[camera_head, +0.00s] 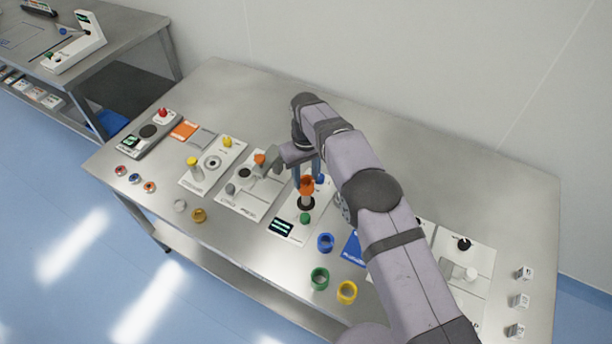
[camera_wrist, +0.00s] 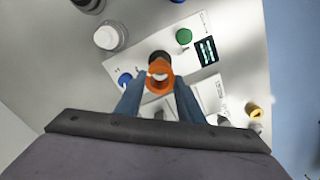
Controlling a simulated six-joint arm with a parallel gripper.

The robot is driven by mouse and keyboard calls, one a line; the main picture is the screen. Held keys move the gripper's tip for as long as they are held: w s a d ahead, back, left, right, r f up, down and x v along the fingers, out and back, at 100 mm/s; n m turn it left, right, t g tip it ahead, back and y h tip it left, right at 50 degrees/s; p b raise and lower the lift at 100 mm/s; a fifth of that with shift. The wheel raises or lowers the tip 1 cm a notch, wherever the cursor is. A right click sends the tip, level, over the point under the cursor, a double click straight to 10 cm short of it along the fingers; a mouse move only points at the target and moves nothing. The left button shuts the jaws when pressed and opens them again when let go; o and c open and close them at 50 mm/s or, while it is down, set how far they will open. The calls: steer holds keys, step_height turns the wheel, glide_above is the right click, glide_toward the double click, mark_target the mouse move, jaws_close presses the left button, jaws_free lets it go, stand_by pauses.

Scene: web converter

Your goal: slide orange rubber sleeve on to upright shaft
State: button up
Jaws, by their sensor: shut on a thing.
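An orange rubber sleeve (camera_head: 306,185) is held between the fingertips of my gripper (camera_head: 307,180), over a white station plate. In the wrist view the orange sleeve (camera_wrist: 158,77) sits between the two blue fingers (camera_wrist: 160,88), and a pale round top shows inside its opening. In the head view the upright shaft (camera_head: 306,202) shows as a pale post below the sleeve, standing on a black round base (camera_head: 306,205). The sleeve looks in line with the shaft. I cannot tell how far down around it the sleeve is.
The station plate has a green button (camera_head: 305,218) and a dark display (camera_head: 283,227). Blue (camera_head: 326,242), green (camera_head: 319,278) and yellow (camera_head: 346,292) rings lie on the table in front. Other station plates stand on both sides. The table's back strip is clear.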

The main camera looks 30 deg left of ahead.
steer(key=shift+f+b, duration=0.7)
steer(key=shift+f, duration=0.5)
steer(key=shift+f+b, duration=1.7)
steer(key=shift+f, duration=0.55)
steer(key=o, duration=1.1)
steer(key=shift+c, duration=0.2)
steer(key=shift+r, duration=0.15)
steer(key=shift+r+b, duration=1.2)
steer(key=shift+r, duration=2.4)
